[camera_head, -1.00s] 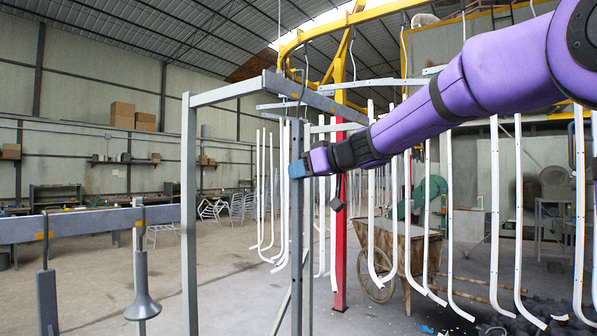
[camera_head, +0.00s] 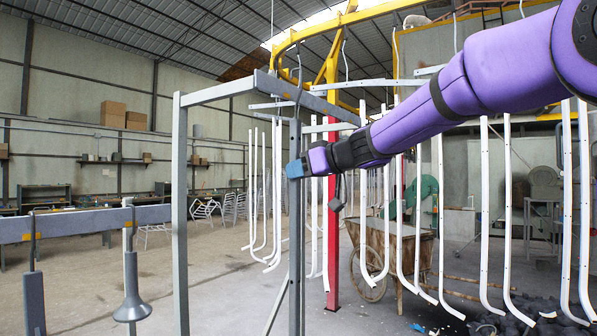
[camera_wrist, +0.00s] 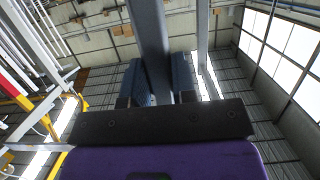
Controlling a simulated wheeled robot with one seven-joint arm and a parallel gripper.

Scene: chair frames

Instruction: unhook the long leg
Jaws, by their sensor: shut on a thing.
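The long leg (camera_head: 295,235) is a tall grey bar standing upright in the head view. Its top is close under a thin hook (camera_head: 299,85) on the grey overhead rail; whether they still touch is too small to tell. My gripper (camera_head: 294,169), with blue fingertips at the end of my purple arm, is shut on the leg in its upper part. In the wrist view the leg (camera_wrist: 150,35) runs between the two blue fingers (camera_wrist: 160,82). The leg's lower end is out of view.
A grey frame (camera_head: 181,220) carries the overhead rail. At left, a grey beam (camera_head: 80,221) bears hooks with a dark cylinder (camera_head: 33,300) and a flared grey piece (camera_head: 131,300). White bent tubes (camera_head: 484,220) hang behind my arm. A cart (camera_head: 400,245) stands beyond.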

